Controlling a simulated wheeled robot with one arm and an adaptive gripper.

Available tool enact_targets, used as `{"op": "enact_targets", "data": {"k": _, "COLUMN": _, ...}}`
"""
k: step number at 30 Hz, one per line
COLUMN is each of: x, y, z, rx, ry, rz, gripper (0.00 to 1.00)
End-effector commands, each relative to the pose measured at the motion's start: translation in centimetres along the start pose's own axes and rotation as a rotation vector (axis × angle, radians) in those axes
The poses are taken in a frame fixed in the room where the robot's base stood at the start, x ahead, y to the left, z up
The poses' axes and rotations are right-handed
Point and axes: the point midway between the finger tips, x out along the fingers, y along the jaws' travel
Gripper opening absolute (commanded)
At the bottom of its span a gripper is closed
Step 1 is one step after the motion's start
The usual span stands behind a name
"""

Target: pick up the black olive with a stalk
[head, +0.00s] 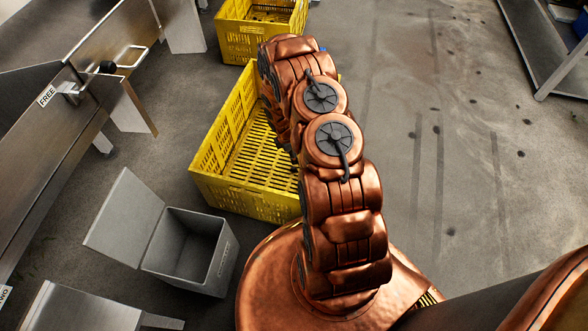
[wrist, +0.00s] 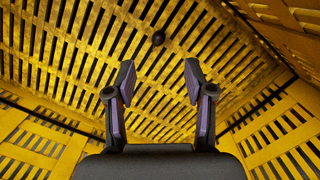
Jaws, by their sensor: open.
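A small dark, roundish olive (wrist: 158,38) shows in the wrist view, at the slatted yellow floor of a crate. It is too small to tell whether it has a stalk. My gripper (wrist: 160,66) is open and empty, its two fingers spread wide. The olive appears between and beyond the fingertips, apart from them. The yellow crate (head: 245,199) stands left of my arm in the head view, and my arm hides part of it. The olive and my gripper cannot be seen in the head view.
Slatted crate walls (wrist: 40,135) rise close on both sides of my gripper. A second yellow crate (head: 238,46) stands behind. A grey bin (head: 200,268) with its lid open is at the lower left. Small dark spots dot the open floor (head: 400,200) on the right.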

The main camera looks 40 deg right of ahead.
Motion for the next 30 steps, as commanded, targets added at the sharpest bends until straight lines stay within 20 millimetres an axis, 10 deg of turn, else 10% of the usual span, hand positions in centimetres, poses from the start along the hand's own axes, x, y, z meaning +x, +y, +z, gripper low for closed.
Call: {"op": "enact_targets", "data": {"k": 30, "x": 10.5, "y": 0.1, "z": -0.7, "rx": -0.056, "ry": 0.019, "rz": 0.010, "gripper": 0.54}}
